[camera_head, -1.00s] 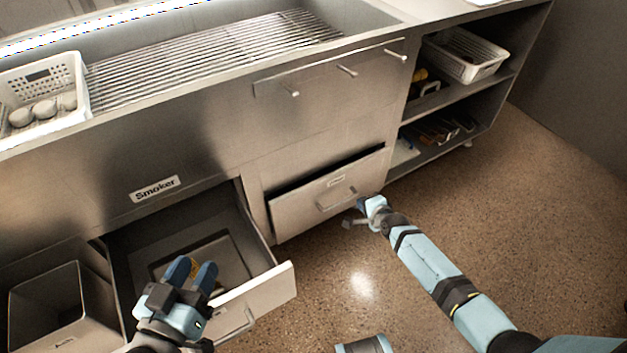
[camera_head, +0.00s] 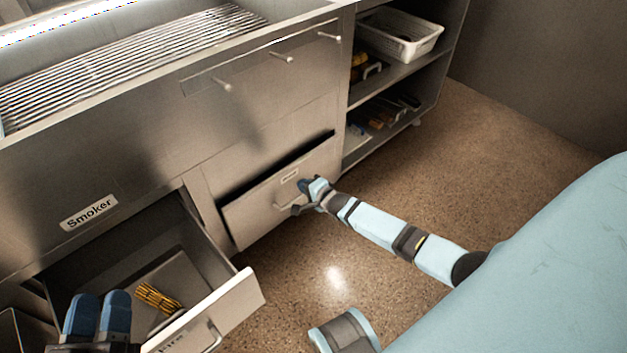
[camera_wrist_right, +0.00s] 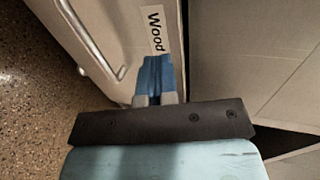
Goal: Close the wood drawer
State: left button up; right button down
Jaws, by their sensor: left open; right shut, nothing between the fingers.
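The wood drawer (camera_head: 250,208) is the right-hand low drawer under the counter. It stands slightly out, with a dark gap along its top edge. Its front with a bar handle and "Wood" label (camera_wrist_right: 153,30) fills the upper left of the right wrist view. My right gripper (camera_head: 304,186) is shut and empty at the drawer front, beside the handle; its blue fingertips (camera_wrist_right: 155,75) are just below the label. I cannot tell whether they touch. My left gripper (camera_head: 98,312) is open and empty over the other, open drawer at lower left.
The open left drawer (camera_head: 235,302) juts out and holds a yellow-black bundle (camera_head: 158,298). Above it is a "Smoker" label (camera_head: 89,212). Shelves at the right hold a white perforated basket (camera_head: 425,42). The brown speckled floor (camera_head: 500,160) at the right is clear.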

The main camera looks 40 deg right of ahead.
aim_at(287, 171)
jog(key=b+x, duration=0.1)
jog(key=x, duration=0.3)
jog(key=shift+w+a+r+b, duration=0.1)
jog(key=shift+w+r+b, duration=0.05)
jog(key=shift+w+b, duration=0.2)
pick_arm(q)
jog(key=shift+g, duration=0.8)
jog(key=shift+w+d+f, duration=0.15)
jog(key=shift+f, duration=2)
pick_arm(e)
jog(key=shift+w+a+r, duration=0.1)
jog(key=shift+w+r, duration=0.05)
jog(key=shift+w, duration=0.45)
jog(key=w+b, duration=0.1)
jog(key=w, duration=0.1)
jog(key=w+b, duration=0.1)
jog(key=w, duration=0.1)
jog(key=shift+a, duration=0.25)
jog(key=shift+w+b, duration=0.2)
jog(key=shift+b, duration=0.1)
pick_arm(q)
jog(key=f, duration=0.1)
jog(key=f+g, duration=0.1)
jog(key=f, duration=0.1)
jog(key=shift+s+d+m, duration=0.1)
jog(key=shift+s+m, duration=0.1)
jog(key=shift+m, duration=0.1)
pick_arm(e)
jog(key=shift+w+r, duration=0.1)
jog(key=shift+r, duration=0.2)
